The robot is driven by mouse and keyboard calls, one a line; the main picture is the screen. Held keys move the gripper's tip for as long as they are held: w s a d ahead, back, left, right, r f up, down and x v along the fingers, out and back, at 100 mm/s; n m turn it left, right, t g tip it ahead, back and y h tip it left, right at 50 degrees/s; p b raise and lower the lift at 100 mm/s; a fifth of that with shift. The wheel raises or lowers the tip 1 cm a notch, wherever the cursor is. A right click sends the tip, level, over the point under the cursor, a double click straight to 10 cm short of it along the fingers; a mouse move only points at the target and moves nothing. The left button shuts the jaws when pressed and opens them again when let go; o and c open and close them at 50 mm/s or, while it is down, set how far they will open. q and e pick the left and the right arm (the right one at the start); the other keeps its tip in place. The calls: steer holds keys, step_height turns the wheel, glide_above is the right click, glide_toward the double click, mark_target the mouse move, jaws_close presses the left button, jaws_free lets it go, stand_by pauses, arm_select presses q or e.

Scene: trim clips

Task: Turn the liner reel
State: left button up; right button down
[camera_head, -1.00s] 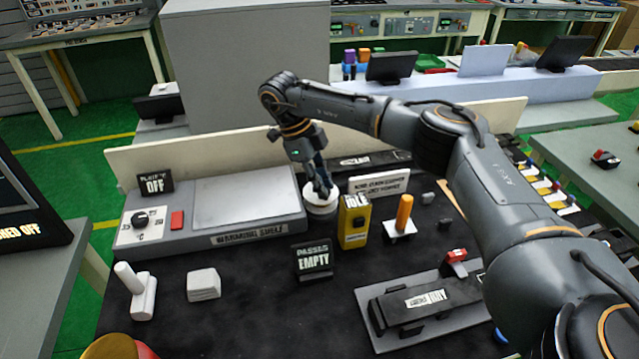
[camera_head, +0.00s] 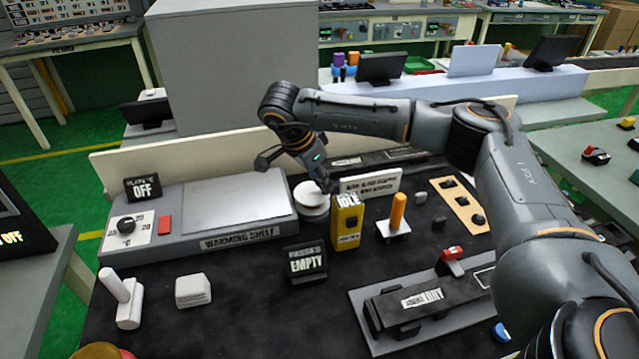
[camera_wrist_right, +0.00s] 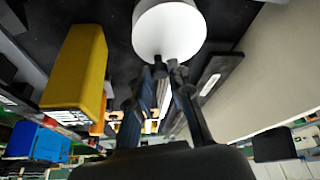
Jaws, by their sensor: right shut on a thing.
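The liner reel is a squat white cylinder (camera_head: 311,200) standing between the warming shelf and the yellow box. It also shows as a large white round body (camera_wrist_right: 169,32) at the top of the right wrist view. My right gripper (camera_head: 325,186) reaches down to the right rim of the reel. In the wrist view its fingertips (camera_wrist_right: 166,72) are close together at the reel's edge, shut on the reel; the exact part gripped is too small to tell. My left gripper is not in view.
A yellow box marked IDLE (camera_head: 346,226) stands close to the reel's right. The warming shelf (camera_head: 240,205) lies to its left, and a white sign (camera_head: 372,184) is at right behind the box. A PASSES EMPTY sign (camera_head: 305,262) stands in front.

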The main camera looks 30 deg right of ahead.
mark_target(308, 183)
steer(key=n, duration=0.1)
steer(key=n+t+b, duration=0.1)
steer(key=n, duration=0.2)
steer(key=shift+w+d+f+n+t+y, duration=0.15)
steer(key=shift+w+d+n+t+y, duration=0.15)
steer(key=shift+y, duration=0.1)
steer(key=n+b, duration=0.1)
steer(key=n, duration=0.1)
steer(key=w+n+t+y+b, duration=0.1)
steer(key=n, duration=0.2)
steer(key=shift+d, duration=0.2)
steer(key=n+y, duration=0.1)
steer(key=n, duration=0.2)
steer(key=w+n+t+y, duration=0.1)
steer(key=n, duration=0.1)
steer(key=shift+a+n+b, duration=0.1)
steer(key=shift+n+b, duration=0.2)
steer(key=shift+n, duration=0.1)
steer(key=n, duration=0.1)
steer(key=n+y, duration=0.1)
steer(key=n, duration=0.1)
steer(key=n+y, duration=0.1)
steer(key=shift+w+a+n, duration=0.3)
steer(key=shift+w, duration=0.1)
steer(key=c, duration=1.2)
jaws_free()
steer(key=shift+r, duration=0.2)
